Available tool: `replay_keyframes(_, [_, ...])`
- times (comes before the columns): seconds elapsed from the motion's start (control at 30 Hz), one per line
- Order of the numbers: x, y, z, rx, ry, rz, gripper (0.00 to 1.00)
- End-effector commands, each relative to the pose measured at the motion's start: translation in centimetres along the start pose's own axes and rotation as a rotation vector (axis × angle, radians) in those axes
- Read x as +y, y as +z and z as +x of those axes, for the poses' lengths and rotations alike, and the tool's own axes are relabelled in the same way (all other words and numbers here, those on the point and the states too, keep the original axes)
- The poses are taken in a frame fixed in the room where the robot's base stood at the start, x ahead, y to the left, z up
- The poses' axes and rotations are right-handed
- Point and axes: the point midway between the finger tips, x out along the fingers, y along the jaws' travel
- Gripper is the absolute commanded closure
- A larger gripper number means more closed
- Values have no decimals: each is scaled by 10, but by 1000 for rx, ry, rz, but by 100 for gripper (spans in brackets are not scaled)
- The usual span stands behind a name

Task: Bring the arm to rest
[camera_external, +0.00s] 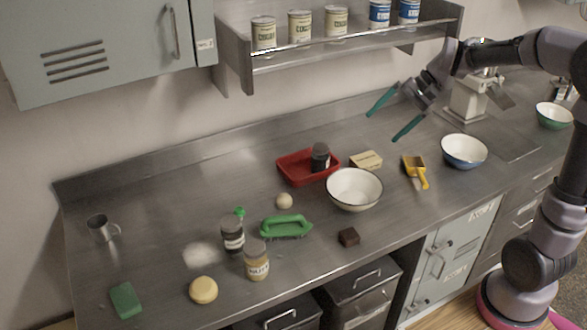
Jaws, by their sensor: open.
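My gripper (388,117) is open and empty, with its two teal fingers spread apart. It hangs in the air above the back part of the steel counter (150,180), at the upper right. My arm reaches in from the right edge of the picture, bent over the counter's right end. The fingers point down and to the left, and nothing is between them.
Nearest below are a yellow scoop (415,171), a blue bowl (464,151), a white bowl (354,189) and a red tray (294,170) with a dark jar (320,157). A shelf of cans (350,48) hangs behind. The counter's back left is clear.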

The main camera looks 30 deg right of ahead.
Motion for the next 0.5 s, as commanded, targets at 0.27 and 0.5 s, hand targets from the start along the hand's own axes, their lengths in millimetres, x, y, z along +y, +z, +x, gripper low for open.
replay_keyframes(0.27, [71,67,-59,239,98,-313,0])
replay_keyframes(0.5, [130,98,-91,431,164,-542,0])
